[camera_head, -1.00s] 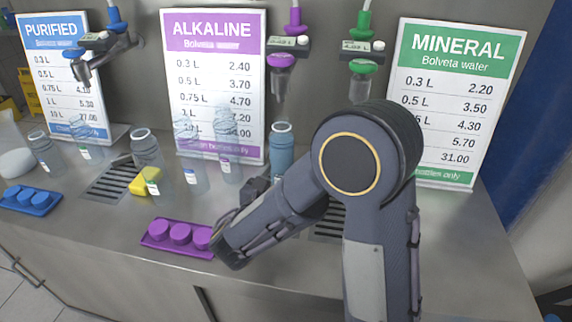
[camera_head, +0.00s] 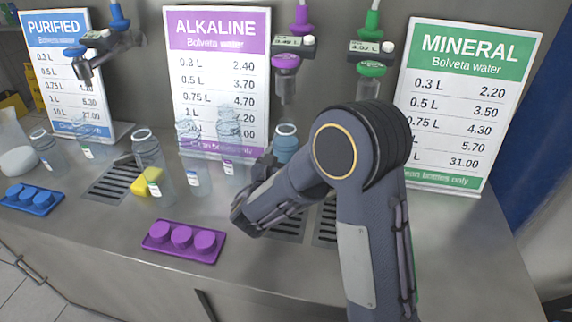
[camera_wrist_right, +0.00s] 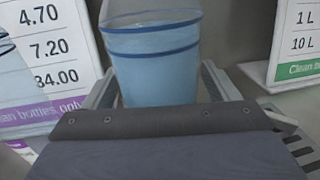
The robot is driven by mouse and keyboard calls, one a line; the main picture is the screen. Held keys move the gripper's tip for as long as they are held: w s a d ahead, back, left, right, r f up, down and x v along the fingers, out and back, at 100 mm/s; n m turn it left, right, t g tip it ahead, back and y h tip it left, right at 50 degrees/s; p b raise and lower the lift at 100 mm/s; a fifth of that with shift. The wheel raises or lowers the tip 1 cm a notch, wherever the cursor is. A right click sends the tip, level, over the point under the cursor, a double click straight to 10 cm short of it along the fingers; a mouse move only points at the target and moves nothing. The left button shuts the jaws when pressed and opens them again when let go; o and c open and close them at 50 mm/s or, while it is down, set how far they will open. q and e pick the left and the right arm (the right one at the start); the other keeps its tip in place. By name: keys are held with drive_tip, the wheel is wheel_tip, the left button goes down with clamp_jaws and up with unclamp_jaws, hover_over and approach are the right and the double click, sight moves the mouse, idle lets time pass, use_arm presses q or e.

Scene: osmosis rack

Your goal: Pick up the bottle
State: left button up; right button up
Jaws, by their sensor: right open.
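A blue-tinted bottle (camera_head: 286,147) with an open neck stands upright on the counter below the purple tap. Its lower part is hidden by my right arm in the head view. My right gripper (camera_head: 266,168) is close in front of it, mostly hidden by its own arm. In the right wrist view the bottle (camera_wrist_right: 155,62) stands between the two spread fingers of the right gripper (camera_wrist_right: 160,88). The fingers are open, and I cannot tell whether they touch it. My left gripper is not in view.
Several clear bottles (camera_head: 150,160) stand left of the blue one, by a yellow sponge (camera_head: 146,186). A purple cap tray (camera_head: 183,241) lies near the front edge, a blue one (camera_head: 31,198) far left. Price signs (camera_head: 462,105) and taps (camera_head: 374,68) line the back.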

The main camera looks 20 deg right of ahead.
drive_tip(key=shift+c, duration=0.3)
drive_tip(key=c, duration=1.4)
drive_tip(key=shift+r, duration=0.1)
